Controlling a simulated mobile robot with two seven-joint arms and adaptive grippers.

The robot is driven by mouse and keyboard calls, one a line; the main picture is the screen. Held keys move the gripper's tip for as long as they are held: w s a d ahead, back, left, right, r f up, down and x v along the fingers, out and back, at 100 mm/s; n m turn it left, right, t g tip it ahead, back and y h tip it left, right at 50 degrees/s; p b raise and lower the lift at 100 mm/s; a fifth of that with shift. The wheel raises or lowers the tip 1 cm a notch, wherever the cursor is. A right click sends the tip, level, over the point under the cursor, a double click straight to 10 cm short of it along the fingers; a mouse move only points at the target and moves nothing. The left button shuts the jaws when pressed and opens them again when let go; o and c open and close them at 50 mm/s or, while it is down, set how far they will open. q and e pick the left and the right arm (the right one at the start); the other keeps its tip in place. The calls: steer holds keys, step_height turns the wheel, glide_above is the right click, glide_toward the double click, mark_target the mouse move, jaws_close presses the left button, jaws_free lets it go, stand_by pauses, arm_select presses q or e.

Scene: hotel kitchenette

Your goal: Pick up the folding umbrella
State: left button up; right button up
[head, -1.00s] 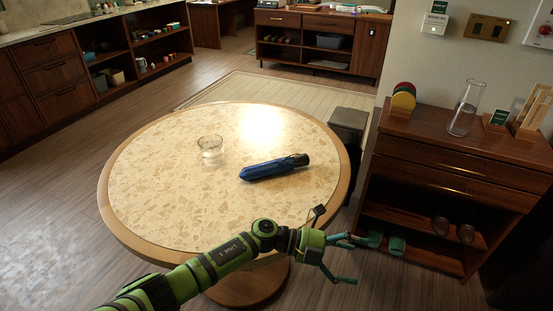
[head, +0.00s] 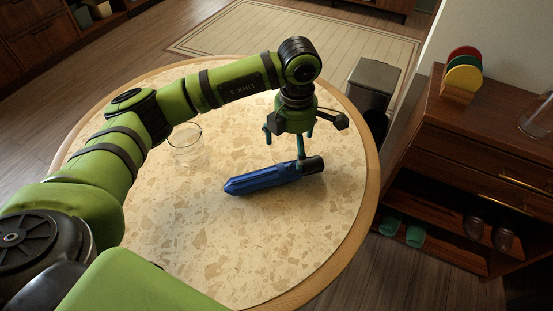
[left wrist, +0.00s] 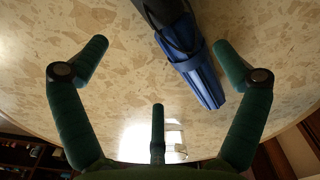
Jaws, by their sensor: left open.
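The folding umbrella (head: 265,180) is blue with a black handle (head: 313,165) and lies on the round speckled table (head: 230,255). My left gripper (head: 288,146) points down above the table, close to the handle end, with its fingers spread and nothing between them. In the left wrist view the umbrella (left wrist: 197,70) runs from the top edge downward, nearer the right-hand finger than the left, and the open gripper (left wrist: 160,62) frames it. Its far handle end is cut off there. I cannot tell whether a finger touches the umbrella. My right gripper does not show.
A clear glass (head: 185,140) stands on the table left of the umbrella, beside my left arm. A dark bin (head: 372,82) stands behind the table. A wooden cabinet (head: 470,150) is at the right. The table's front part is clear.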

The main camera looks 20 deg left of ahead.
mark_target(294, 162)
arm_select(q)
steer(key=f, duration=0.2)
steer(key=s+f+p, duration=0.1)
steer(key=shift+s+d, duration=0.1)
steer(key=shift+d, duration=0.3)
step_height(294, 162, down, 2)
steer(key=shift+f, duration=0.6)
steer(key=shift+c, duration=0.4)
steer(key=shift+w, duration=0.2)
steer(key=c, duration=1.6)
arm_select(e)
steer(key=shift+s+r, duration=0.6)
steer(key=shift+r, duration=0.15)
